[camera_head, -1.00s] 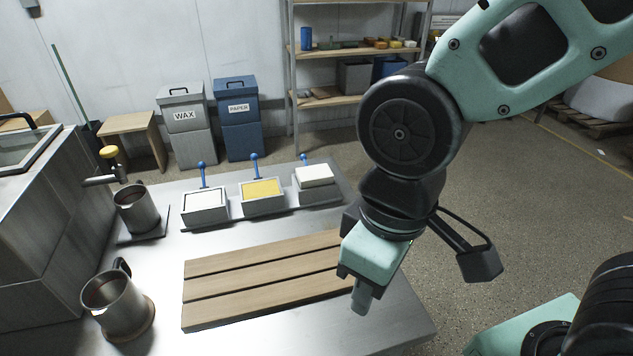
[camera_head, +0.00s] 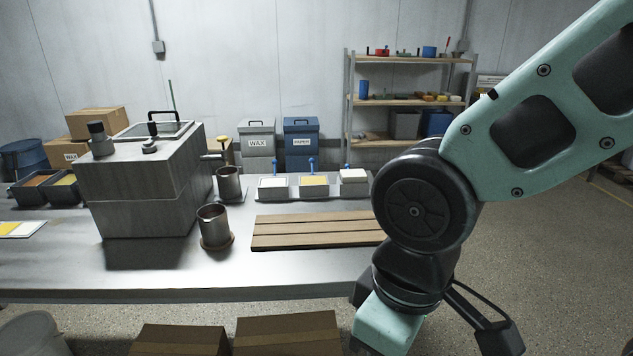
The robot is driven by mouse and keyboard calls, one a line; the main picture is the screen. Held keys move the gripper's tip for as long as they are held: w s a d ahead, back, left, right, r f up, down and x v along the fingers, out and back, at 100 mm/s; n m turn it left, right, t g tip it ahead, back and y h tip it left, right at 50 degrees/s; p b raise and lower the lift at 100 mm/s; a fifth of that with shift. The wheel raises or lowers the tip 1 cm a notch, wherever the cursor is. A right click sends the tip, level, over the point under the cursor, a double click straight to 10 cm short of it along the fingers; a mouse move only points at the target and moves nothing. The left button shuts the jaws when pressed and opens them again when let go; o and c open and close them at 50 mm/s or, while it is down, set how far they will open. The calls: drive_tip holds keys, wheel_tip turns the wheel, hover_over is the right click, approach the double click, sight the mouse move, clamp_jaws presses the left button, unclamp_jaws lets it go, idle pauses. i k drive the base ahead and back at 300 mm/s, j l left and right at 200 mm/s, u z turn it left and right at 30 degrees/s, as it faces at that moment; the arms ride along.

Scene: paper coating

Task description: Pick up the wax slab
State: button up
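No single thing is clearly the wax slab. Yellow material shows in a black bin (camera_head: 64,181) at the left of the steel table and in the middle small tray (camera_head: 314,181) at the back. An orange-brown fill shows in the adjoining bin (camera_head: 38,181). A white board with a yellow part (camera_head: 20,229) lies at the table's left edge. My gripper (camera_head: 385,328) hangs at the bottom, off the table's right front. Its fingertips are cut off by the frame, so its opening is hidden. It is far from the bins.
A large grey tank (camera_head: 140,190) stands on the table (camera_head: 150,280). Two metal jugs (camera_head: 213,225) (camera_head: 229,183) and a slatted wooden board (camera_head: 310,232) stand to its right. Cardboard boxes (camera_head: 287,335) are below the front edge. Bins marked WAX (camera_head: 257,150) and PAPER (camera_head: 301,145) stand behind.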

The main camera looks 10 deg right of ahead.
sight(359, 175)
drive_tip(key=i+l+u, duration=0.1)
drive_tip(key=u, duration=0.3)
drive_tip(key=l+u, duration=0.15)
drive_tip(key=u, duration=0.2)
drive_tip(key=l+u, duration=0.2)
drive_tip(key=u, duration=0.2)
drive_tip(key=i+l+u, duration=0.1)
drive_tip(key=u, duration=0.25)
drive_tip(key=k+l, duration=0.1)
drive_tip(key=l, duration=5.4)
drive_tip(key=i+u, duration=0.05)
drive_tip(key=i, duration=0.05)
